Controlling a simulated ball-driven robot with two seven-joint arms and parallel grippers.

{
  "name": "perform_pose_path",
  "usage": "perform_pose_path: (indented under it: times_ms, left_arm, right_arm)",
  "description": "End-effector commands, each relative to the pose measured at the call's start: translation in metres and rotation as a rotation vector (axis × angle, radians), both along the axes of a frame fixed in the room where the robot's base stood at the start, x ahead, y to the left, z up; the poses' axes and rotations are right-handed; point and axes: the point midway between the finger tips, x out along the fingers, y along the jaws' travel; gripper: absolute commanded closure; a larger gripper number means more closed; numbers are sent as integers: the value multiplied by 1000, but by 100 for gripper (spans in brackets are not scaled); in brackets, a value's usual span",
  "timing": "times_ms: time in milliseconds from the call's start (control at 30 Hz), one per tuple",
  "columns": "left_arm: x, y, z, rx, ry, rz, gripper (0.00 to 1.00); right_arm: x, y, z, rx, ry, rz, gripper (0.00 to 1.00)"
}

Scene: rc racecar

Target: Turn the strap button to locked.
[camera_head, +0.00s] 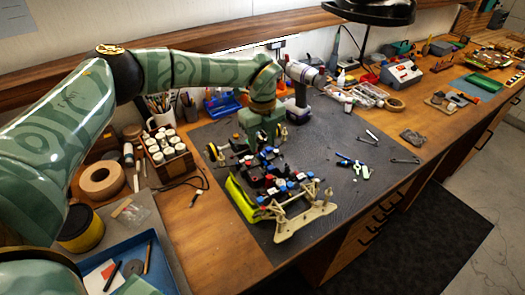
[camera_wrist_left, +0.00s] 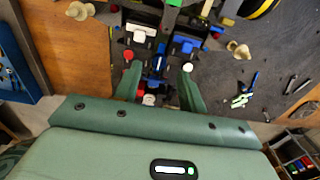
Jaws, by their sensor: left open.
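The RC racecar (camera_head: 290,214) stands on the dark mat, with a lime-green side, a pale bumper frame and several small red, blue and white parts on its chassis. My left gripper (camera_head: 266,148) reaches down over the car's far part. In the left wrist view its two green fingers (camera_wrist_left: 160,88) are apart. Between them lie a narrow blue part (camera_wrist_left: 158,67) and a small white round piece (camera_wrist_left: 148,100), with no visible grip on either. A white block (camera_wrist_left: 139,33) and a blue block (camera_wrist_left: 187,40) sit beyond the fingertips. I cannot tell which piece is the strap button.
The dark mat (camera_head: 338,188) has free room right of the car, with small loose tools (camera_head: 352,166) on it. A drill (camera_head: 300,92) stands behind my gripper. A rack of white-capped bottles (camera_head: 165,148) and a tape roll (camera_head: 101,179) are at left.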

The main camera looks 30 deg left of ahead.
Motion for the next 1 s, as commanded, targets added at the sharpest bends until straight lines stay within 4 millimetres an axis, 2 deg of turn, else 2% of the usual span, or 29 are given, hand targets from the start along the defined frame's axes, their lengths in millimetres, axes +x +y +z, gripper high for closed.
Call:
perform_pose_path:
  times_ms: [100,200,333,567,600,733,1000]
  left_arm:
    - [-1,-1,-23,0,2,-1,59]
    - [0,0,-33,1,1,0,59]
    - [0,0,-40,0,1,1,59]
    - [0,0,-41,0,0,0,59]
    - [0,0,-41,0,0,0,62]
    - [0,-1,-41,0,0,0,98]
    - [0,0,-40,0,0,-10,100]
  right_arm:
    - [4,2,-3,2,-6,-1,64]
    - [3,4,-4,5,-6,-3,64]
    - [3,8,-4,11,-5,-4,64]
    - [3,11,-4,15,-5,-6,64]
    - [3,11,-4,14,-4,-6,64]
    - [2,9,-4,12,-3,-5,64]
    - [1,6,-3,8,-3,-3,64]
